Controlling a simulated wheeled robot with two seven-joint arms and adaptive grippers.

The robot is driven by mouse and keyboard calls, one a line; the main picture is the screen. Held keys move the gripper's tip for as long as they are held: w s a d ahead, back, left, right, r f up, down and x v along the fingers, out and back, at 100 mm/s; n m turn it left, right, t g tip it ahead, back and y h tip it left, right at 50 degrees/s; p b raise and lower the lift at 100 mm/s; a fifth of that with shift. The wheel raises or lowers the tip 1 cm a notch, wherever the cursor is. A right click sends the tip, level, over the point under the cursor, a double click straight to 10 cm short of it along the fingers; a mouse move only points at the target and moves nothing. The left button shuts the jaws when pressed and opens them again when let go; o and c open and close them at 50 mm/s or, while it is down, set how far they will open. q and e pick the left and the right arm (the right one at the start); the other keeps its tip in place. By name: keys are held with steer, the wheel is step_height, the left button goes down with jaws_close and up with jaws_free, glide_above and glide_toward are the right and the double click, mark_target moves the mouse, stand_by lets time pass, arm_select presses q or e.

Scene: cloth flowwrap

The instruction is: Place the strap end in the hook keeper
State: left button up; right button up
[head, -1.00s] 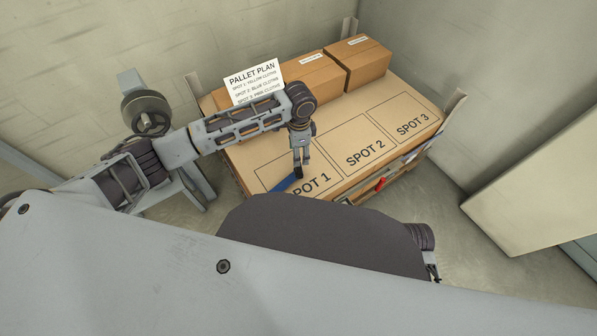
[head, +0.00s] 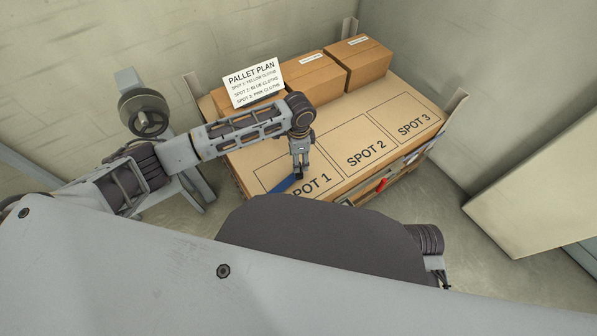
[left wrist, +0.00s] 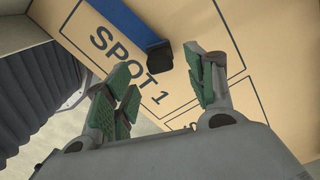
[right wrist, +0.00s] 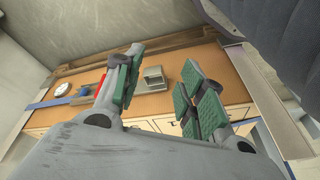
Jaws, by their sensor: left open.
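A blue strap (left wrist: 120,18) with a dark end piece (left wrist: 158,55) lies across the SPOT 1 corner of the cardboard pallet top; its blue part also shows in the head view (head: 284,185). My left gripper (head: 299,174) points down just above that end. In the left wrist view its fingers (left wrist: 162,82) are apart, with the dark end beyond them and not held. In the right wrist view a small grey metal bracket (right wrist: 153,77), possibly the hook keeper, sits on a brown board. My right gripper (right wrist: 162,84) is open and empty, its fingers either side of that bracket in the picture.
Cardboard boxes (head: 354,64) and a PALLET PLAN sign (head: 253,82) stand at the back of the pallet top (head: 345,125). A red part (head: 382,184) is on the pallet's front side. SPOT 2 and SPOT 3 are bare.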

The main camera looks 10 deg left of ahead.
arm_select(q)
steer(key=shift+f+b, duration=0.35)
steer(key=shift+f, duration=1.3)
arm_select(e)
steer(key=shift+s+a+r, duration=0.1)
steer(key=shift+r, duration=0.4)
steer(key=shift+s+a+r, duration=0.1)
steer(key=shift+r, duration=0.4)
arm_select(q)
jaws_close()
arm_select(e)
steer(key=shift+w+a+r+t, duration=0.1)
steer(key=shift+w+r+t, duration=0.1)
steer(key=shift+w+t, duration=0.25)
